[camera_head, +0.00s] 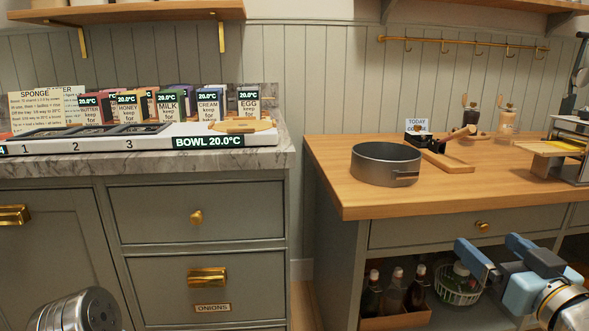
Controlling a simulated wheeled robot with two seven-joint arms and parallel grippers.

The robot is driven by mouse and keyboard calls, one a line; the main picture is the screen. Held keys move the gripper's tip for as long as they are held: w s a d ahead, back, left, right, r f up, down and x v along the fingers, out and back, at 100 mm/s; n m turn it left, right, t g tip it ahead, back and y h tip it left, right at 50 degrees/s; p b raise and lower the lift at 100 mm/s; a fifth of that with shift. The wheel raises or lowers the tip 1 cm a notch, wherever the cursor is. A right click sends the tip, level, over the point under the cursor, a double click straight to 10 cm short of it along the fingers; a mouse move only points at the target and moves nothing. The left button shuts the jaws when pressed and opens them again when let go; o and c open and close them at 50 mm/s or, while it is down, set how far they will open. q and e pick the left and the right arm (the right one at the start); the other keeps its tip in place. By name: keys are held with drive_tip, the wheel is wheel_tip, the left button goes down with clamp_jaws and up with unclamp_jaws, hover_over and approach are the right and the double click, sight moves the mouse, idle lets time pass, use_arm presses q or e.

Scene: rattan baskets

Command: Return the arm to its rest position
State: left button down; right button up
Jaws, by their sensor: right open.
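My right gripper (492,248) is at the lower right, in front of the wooden counter's front and the open shelf below it. Its two blue fingers are spread apart, with nothing seen between them. The right arm runs out of the frame at the lower right corner. At the lower left, a grey rounded link of my left arm shows. My left gripper itself is not in view.
A grey pan (385,165) stands on the wooden counter (330,150). A marble counter (270,152) at left holds a labelled white tray (160,143) and several cards. Bottles (393,290) and a wire basket (459,285) sit on the low shelf near my right gripper.

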drive_tip(key=w+a+f+g+y+p, duration=0.1)
drive_tip(key=w+a+f+g, duration=0.2)
drive_tip(key=f, duration=0.6)
drive_tip(key=w+a+f+g, duration=0.2)
drive_tip(key=w+a+f, duration=0.15)
drive_tip(key=f, duration=0.65)
drive_tip(key=w+a+f+g+y+p, duration=0.1)
drive_tip(key=w+a+f+g, duration=0.25)
drive_tip(key=f, duration=0.55)
drive_tip(key=s+a+f+m+g, duration=0.1)
drive_tip(key=s+a+f+g, duration=0.1)
drive_tip(key=s+f, duration=0.4)
drive_tip(key=s+a+f+g, duration=0.3)
drive_tip(key=s+a+f, duration=0.2)
drive_tip(key=f, duration=0.7)
drive_tip(key=s+a+f+m+g+y+p, duration=0.1)
drive_tip(key=s+a+f+g, duration=0.2)
drive_tip(key=s+f, duration=0.4)
drive_tip(key=shift+a+f+m, duration=0.15)
drive_tip(key=shift+f+m, duration=0.15)
drive_tip(key=shift+f, duration=0.65)
